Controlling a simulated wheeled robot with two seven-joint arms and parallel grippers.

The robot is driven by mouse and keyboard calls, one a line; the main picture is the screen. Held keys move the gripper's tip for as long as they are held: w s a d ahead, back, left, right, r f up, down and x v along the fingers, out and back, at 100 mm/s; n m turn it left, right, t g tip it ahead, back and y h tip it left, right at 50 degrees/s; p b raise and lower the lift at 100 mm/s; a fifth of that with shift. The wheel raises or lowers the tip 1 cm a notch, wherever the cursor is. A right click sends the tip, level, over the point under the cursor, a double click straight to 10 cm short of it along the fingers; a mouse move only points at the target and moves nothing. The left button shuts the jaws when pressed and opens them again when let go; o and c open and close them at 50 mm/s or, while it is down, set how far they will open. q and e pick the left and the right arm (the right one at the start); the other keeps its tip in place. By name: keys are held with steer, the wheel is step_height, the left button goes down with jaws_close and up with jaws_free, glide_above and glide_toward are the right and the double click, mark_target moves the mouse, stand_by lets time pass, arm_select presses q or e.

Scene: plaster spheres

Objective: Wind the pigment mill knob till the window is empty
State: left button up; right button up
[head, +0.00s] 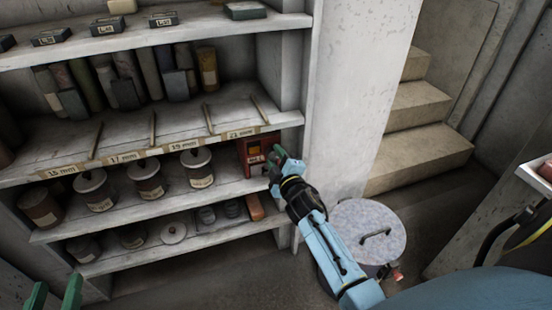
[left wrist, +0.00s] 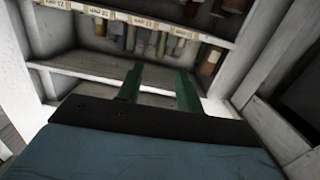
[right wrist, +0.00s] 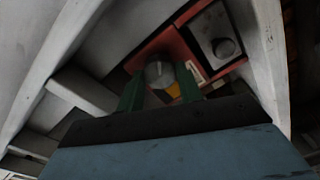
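The pigment mill (head: 243,153) is a small red box at the right end of a middle shelf. Its front shows an orange-yellow window (head: 254,146) and a pale label. In the right wrist view its round grey knob (right wrist: 160,73) lies between the green fingertips of my right gripper (right wrist: 160,78). Those fingers stand apart around the knob; firm contact is not visible. A yellow patch shows just below the knob. In the head view my right gripper (head: 280,156) covers the mill's right side. My left gripper (head: 54,292) is open and empty at the lower left, before the shelves.
Lidded pots (head: 147,178) stand left of the mill. A white post (head: 345,100) borders the shelf on the right. A round lidded bin (head: 368,225) stands below my right arm, with stairs (head: 420,145) behind.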

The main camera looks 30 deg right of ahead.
steer(key=o, duration=0.4)
steer(key=shift+o, duration=0.2)
steer(key=shift+s, duration=0.1)
arm_select(q)
steer(key=s+a+f+g+y+p, duration=0.1)
steer(key=s+a+f+g+p, duration=0.1)
steer(key=s+f+g, duration=0.3)
steer(key=s+a+f+g+y+p, duration=0.2)
steer(key=s+a+f+g, duration=0.1)
steer(key=s+f+g, duration=0.2)
step_height(320, 180, down, 2)
steer(key=shift+a+f+n+g+y, duration=0.1)
steer(key=shift+a+n+g+y, duration=0.15)
steer(key=shift+n+g+y, duration=0.05)
arm_select(e)
steer(key=v, duration=1.3)
steer(key=shift+s, duration=0.15)
